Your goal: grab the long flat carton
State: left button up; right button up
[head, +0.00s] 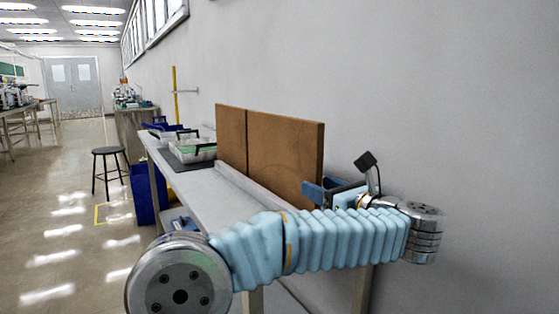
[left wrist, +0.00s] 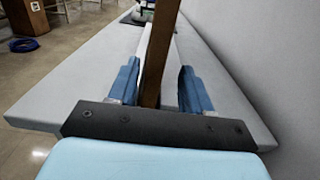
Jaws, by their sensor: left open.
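The long flat carton (head: 285,150) is brown and stands upright on its edge on the grey table, near the wall. A dark vertical line divides its broad face. In the left wrist view the carton (left wrist: 160,50) shows as a narrow brown edge between the two blue fingers. My left gripper (head: 316,190) is at the near end of the carton, low down. Its fingers (left wrist: 159,78) are open, one on each side of the carton, with gaps visible. The far part of the carton is cut off in the wrist view. My right gripper is not in view.
The grey table (head: 215,196) runs along the wall. A light raised strip (head: 240,180) lies along the carton's foot. A clear tray (head: 192,150) and blue bins (head: 168,131) stand further back. A stool (head: 108,153) stands on the open floor at left.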

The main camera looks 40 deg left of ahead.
pick_arm(q)
jog(key=x, duration=0.5)
jog(key=shift+s+a+f+p, duration=0.25)
jog(key=shift+a+f+p, duration=0.05)
jog(key=shift+f, duration=0.1)
jog(key=shift+c, duration=0.5)
grip_shut()
